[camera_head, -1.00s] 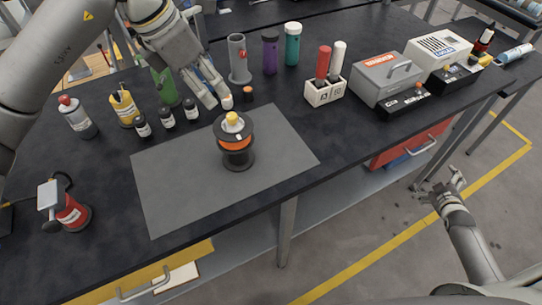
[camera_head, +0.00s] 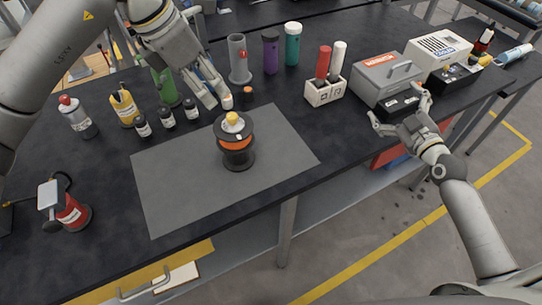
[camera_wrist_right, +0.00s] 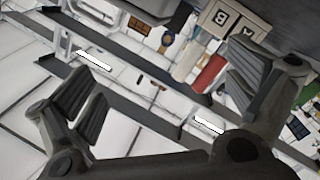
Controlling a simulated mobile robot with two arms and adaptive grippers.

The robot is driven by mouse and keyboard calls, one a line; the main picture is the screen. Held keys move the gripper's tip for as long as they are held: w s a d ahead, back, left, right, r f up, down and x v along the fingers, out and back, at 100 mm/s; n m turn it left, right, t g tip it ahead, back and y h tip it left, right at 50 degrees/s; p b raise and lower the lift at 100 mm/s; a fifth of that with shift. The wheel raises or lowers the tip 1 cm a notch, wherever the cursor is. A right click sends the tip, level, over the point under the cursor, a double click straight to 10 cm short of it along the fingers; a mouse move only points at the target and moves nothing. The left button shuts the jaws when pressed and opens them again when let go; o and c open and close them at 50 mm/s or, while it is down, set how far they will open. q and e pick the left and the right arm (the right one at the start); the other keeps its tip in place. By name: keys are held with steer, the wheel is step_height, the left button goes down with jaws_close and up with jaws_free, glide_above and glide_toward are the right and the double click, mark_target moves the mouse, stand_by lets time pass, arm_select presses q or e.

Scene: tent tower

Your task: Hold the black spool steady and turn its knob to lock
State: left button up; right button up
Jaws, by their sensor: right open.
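The black spool (camera_head: 238,158), with orange winding, stands upright on the grey mat (camera_head: 180,190). Its yellow knob (camera_head: 232,118) sits on top. My left gripper (camera_head: 217,97) is behind and slightly left of the spool, above the table; a gap shows between its fingers, with nothing seen between them. My right gripper (camera_head: 399,108) is open and empty at the table's front edge on the right, well away from the spool. In the right wrist view its two fingers (camera_wrist_right: 165,88) are spread wide, and the spool does not show there.
Small dark jars (camera_head: 167,115) and a green bottle (camera_head: 165,85) stand left of my left gripper. A white holder with red and white tubes (camera_head: 324,93) and a grey toolbox (camera_head: 386,79) stand right. A red-based device (camera_head: 72,213) stands front left. The mat around the spool is clear.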

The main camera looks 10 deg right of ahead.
mark_target(235, 135)
steer(key=a+f+y, duration=0.1)
steer(key=a, duration=0.2)
steer(key=s+a+f+y, duration=0.1)
steer(key=a, duration=0.3)
steer(key=a+f+g+y, duration=0.1)
steer(key=a, duration=0.2)
steer(key=shift+s+a, duration=0.2)
steer(key=shift+s, duration=0.2)
steer(key=s+a+y, duration=0.1)
steer(key=a, duration=0.2)
steer(key=s+a+y, duration=0.1)
steer(key=a, duration=0.2)
steer(key=a+f+g+y, duration=0.1)
steer(key=a, duration=0.2)
steer(key=shift+s+a, duration=0.35)
steer(key=shift+s, duration=0.05)
steer(key=s+a+r+y, duration=0.1)
steer(key=s+a, duration=0.1)
steer(key=a, duration=0.2)
steer(key=s+a+r+g+y, duration=0.1)
steer(key=s+a+y, duration=0.1)
steer(key=a, duration=0.3)
steer(key=s+a+r+g+y, duration=0.1)
steer(key=s+a, duration=0.1)
steer(key=a, duration=0.3)
steer(key=shift+a+y, duration=0.1)
steer(key=shift+y, duration=0.2)
steer(key=x, duration=1)
steer(key=shift+w+a, duration=0.2)
steer(key=shift+c, duration=0.4)
